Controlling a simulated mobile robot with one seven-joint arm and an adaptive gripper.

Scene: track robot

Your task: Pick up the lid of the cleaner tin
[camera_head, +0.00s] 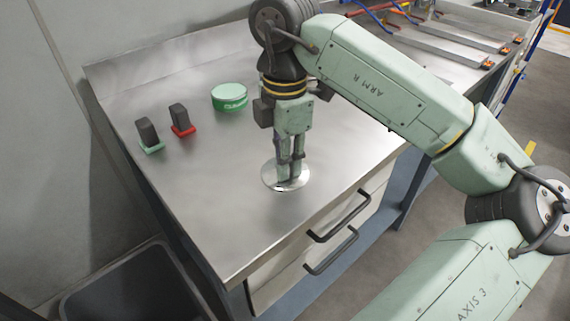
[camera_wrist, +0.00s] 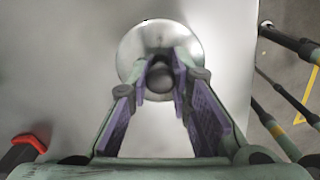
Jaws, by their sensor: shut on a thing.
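A round shiny metal lid (camera_head: 270,181) is near the front edge of the steel bench. It also shows in the wrist view (camera_wrist: 157,33), with a dark round knob (camera_wrist: 160,80) at its middle. My gripper (camera_head: 289,180) points straight down over the lid. In the wrist view my gripper (camera_wrist: 162,76) has its purple-padded fingers on either side of the knob, shut on it. The lid looks level and at the bench surface; I cannot tell any small gap. A short green tin (camera_head: 230,97) with pale lettering stands farther back on the bench, apart from the lid.
Two dark blocks stand left on the bench (camera_head: 222,225), one on a red base (camera_head: 181,120), one on a green base (camera_head: 149,135). A dark bin (camera_head: 130,285) is at lower left. Drawer handles (camera_head: 340,217) stick out in front. The bench's front left is clear.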

